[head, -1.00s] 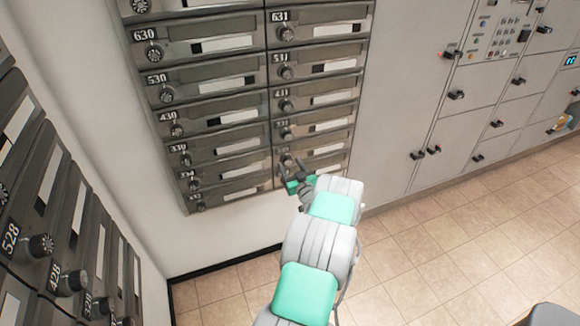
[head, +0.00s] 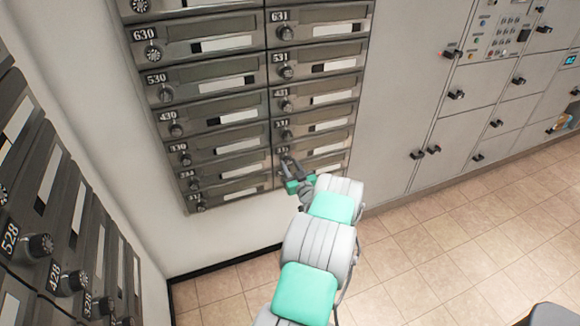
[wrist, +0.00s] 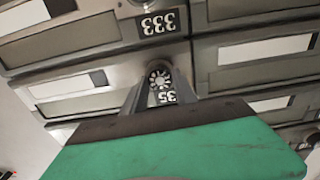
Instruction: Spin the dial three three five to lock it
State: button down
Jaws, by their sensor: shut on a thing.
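My gripper (head: 292,162) is at the lower part of the right-hand mailbox column in the head view. In the wrist view its two dark fingers (wrist: 159,88) are shut on a small round black dial (wrist: 159,76) with pale marks on its face. A number plate (wrist: 169,97) beside the dial appears upside down and is partly covered; a 3 and a 5 show on it. The dial's mailbox door (wrist: 225,82) looks closed. In the head view my fingers hide this dial.
A neighbouring plate (wrist: 158,22) shows several threes. More mailboxes with dials, such as 630 (head: 200,44), fill the wall, and another bank (head: 40,225) stands at the left. Grey lockers (head: 470,125) are at the right.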

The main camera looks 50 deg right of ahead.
jog(key=m+b, duration=0.3)
jog(key=b, duration=0.1)
jog(key=shift+f, duration=0.2)
jog(key=m+b, duration=0.3)
jog(key=m, duration=0.2)
jog(key=m+b, duration=0.2)
jog(key=m, duration=0.2)
jog(key=shift+r, duration=0.1)
jog(key=m+b, duration=0.1)
jog(key=m, duration=0.4)
jog(key=shift+r, duration=0.1)
jog(key=m, duration=0.4)
jog(key=shift+m, duration=0.3)
jog(key=m, duration=0.4)
jog(key=m+p, duration=0.1)
jog(key=m, duration=0.8)
jog(key=shift+p, duration=0.35)
